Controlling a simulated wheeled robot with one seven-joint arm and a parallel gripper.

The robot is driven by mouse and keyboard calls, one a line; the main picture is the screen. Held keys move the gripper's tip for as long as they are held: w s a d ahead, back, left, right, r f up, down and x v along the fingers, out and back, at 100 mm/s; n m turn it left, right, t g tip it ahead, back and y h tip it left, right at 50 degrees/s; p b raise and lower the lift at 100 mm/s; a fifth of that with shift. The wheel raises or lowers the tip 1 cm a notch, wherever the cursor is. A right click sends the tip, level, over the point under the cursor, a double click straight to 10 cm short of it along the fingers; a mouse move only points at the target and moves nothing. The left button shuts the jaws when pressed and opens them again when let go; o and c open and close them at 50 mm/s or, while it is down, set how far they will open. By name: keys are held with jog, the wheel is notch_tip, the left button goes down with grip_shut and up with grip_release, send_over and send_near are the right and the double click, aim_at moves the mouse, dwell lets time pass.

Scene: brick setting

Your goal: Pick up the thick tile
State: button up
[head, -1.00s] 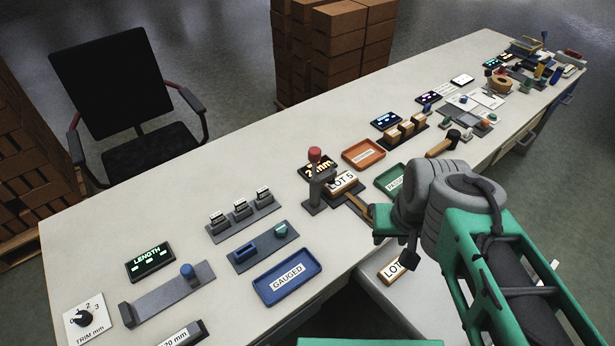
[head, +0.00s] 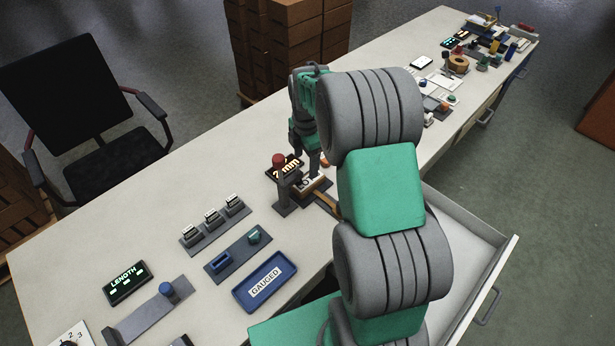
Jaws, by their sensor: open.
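A pale tile with a brown edge (head: 309,186), lettered LOT in the earlier frame, lies on a dark plate beside the red-knobbed gauge post (head: 280,175). It may be the thick tile; I cannot judge its thickness. My gripper (head: 317,172) points down right at this tile, with its jaws open. The fingertips are small here, and I cannot tell if they touch it. My arm hides the bench to the right of it, including the place of the second LOT tile.
A blue GAUGED tray (head: 265,282) and a dark rack (head: 238,256) with a blue and a green piece lie to the left. A row of small label stands (head: 213,221) is behind. An open drawer (head: 497,262) juts out at right. Bare bench lies at far left.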

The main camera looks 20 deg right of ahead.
aim_at(308, 180)
jog(key=f+n, duration=0.1)
jog(key=w+d+f+n, duration=0.1)
jog(key=f, duration=0.1)
jog(key=shift+w+d+f+n, duration=0.1)
jog(key=shift+w+d+n, duration=0.2)
jog(key=shift+d+n, duration=0.1)
notch_tip(308, 180, down, 8)
jog(key=p, duration=0.2)
jog(key=shift+a+p, duration=0.15)
jog(key=shift+p, duration=0.15)
jog(key=c, duration=1.5)
grip_shut()
jog(key=shift+r, duration=0.2)
